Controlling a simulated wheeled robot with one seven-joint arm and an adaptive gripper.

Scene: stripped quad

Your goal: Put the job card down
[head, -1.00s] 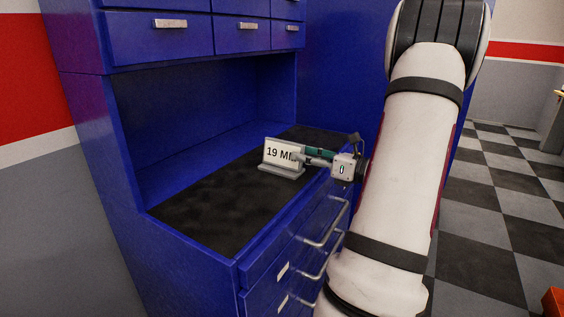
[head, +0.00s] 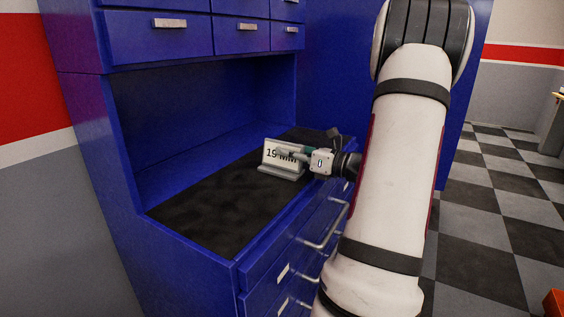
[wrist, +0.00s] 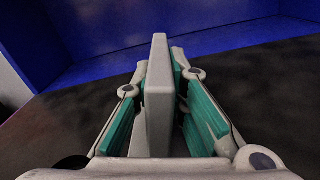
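The job card (head: 270,157) is a pale upright plate reading "19 MM" on a grey foot (head: 280,170). It stands on the dark counter top (head: 215,200) of the blue cabinet. My gripper (head: 290,153) reaches in from the right, and its fingers cover part of the lettering. In the wrist view the card (wrist: 159,105) is edge-on between my two teal-padded fingers (wrist: 160,75). Narrow gaps show beside it, so the gripper looks open around the card. Contact at the far fingertips is hard to tell.
Blue drawers (head: 160,38) overhang the counter at the back. Drawer handles (head: 328,228) stick out below the counter's front edge. The counter to the left of the card is bare. Checkered floor (head: 500,190) lies to the right.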

